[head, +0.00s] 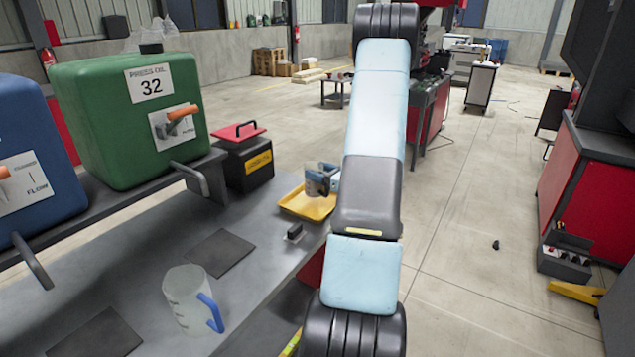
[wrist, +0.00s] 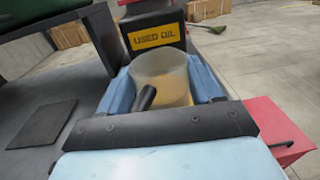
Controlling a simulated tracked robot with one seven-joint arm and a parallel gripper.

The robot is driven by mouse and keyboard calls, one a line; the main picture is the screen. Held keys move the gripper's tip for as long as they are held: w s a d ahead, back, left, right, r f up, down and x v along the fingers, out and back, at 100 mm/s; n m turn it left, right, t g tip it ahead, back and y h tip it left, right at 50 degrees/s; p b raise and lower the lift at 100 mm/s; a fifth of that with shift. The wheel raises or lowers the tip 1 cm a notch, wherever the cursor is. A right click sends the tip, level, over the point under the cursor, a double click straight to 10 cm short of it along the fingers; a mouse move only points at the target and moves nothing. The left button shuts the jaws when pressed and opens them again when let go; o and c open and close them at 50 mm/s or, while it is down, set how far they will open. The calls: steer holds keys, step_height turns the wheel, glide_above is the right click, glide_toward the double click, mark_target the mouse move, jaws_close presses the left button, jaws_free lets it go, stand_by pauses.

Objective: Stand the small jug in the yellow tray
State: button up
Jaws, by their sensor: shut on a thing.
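The small jug (wrist: 160,72) is a clear cup with a dark handle, held between the two blue fingers of my gripper (wrist: 163,88) in the wrist view. It looks roughly upright. In the head view my gripper (head: 322,180) is over the back part of the yellow tray (head: 303,207), and the jug is hard to make out there. Yellow shows through and beside the jug in the wrist view. I cannot tell whether the jug's base touches the tray.
A larger clear jug with a blue handle (head: 187,302) stands on the grey bench near two dark mats. A black used-oil box with a red lid (head: 248,165) is just left of the tray. A small dark block (head: 294,232) sits in front of it. Green and blue oil tanks stand left.

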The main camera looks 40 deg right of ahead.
mark_target(313, 190)
steer(key=shift+w+d+f, duration=0.2)
steer(key=shift+w+f, duration=0.15)
steer(key=shift+f, duration=1.6)
steer(key=shift+f, duration=0.1)
steer(key=o, duration=1.5)
